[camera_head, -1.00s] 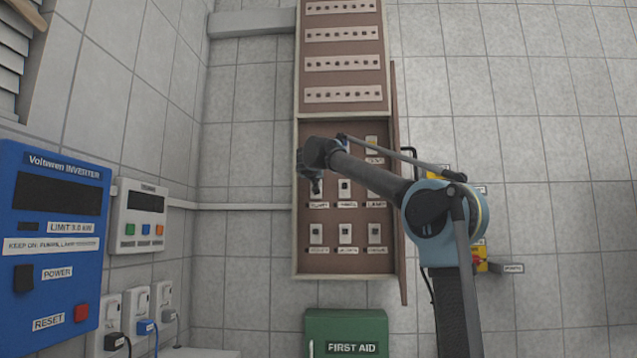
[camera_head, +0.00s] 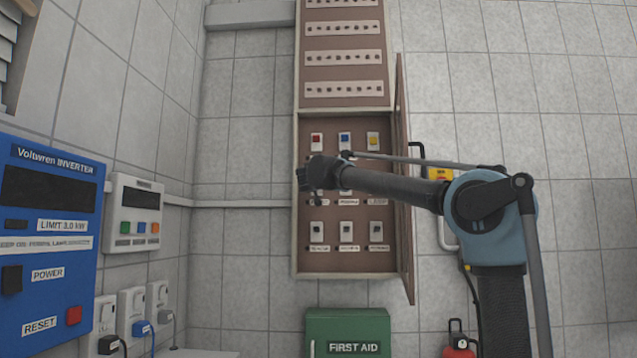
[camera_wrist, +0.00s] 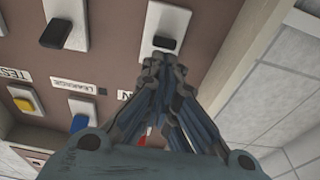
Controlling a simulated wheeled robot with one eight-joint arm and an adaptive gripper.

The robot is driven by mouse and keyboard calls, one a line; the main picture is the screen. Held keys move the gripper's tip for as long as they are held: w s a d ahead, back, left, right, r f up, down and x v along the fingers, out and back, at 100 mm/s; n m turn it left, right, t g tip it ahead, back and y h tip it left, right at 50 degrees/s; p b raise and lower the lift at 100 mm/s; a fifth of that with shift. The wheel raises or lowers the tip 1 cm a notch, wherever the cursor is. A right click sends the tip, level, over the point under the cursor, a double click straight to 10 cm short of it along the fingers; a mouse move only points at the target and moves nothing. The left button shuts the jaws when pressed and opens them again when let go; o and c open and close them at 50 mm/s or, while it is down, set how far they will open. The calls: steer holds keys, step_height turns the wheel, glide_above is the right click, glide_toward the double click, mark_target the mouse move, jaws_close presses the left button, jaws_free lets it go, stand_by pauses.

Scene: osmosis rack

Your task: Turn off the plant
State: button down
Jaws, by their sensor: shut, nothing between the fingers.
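The open switch box (camera_head: 345,270) on the tiled wall holds rows of switches. Red (camera_head: 317,139), blue (camera_head: 345,139) and yellow (camera_head: 373,140) switches form its top row; white-plated ones with dark rockers (camera_head: 346,229) sit below. My gripper (camera_head: 306,180) is in front of the left end of the middle row and hides the switch there. In the wrist view my gripper (camera_wrist: 163,66) is shut and empty, its tips close to a black rocker (camera_wrist: 167,43) on a white plate; contact cannot be told. Labels reading TEST and LEAKAGE are near the yellow and blue switches.
The box's door (camera_head: 403,190) stands open at its right, beside my arm. A blue inverter (camera_head: 50,240) and a small grey panel (camera_head: 136,215) are on the left wall, with plugged sockets below. A green first aid box (camera_head: 346,325) is under the switch box.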

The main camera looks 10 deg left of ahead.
steer(key=shift+r, duration=0.1)
steer(key=s+d+f, duration=0.1)
steer(key=s+f, duration=0.2)
steer(key=s, duration=0.5)
steer(key=shift+s+f, duration=0.3)
stand_by(0.4)
stand_by(0.5)
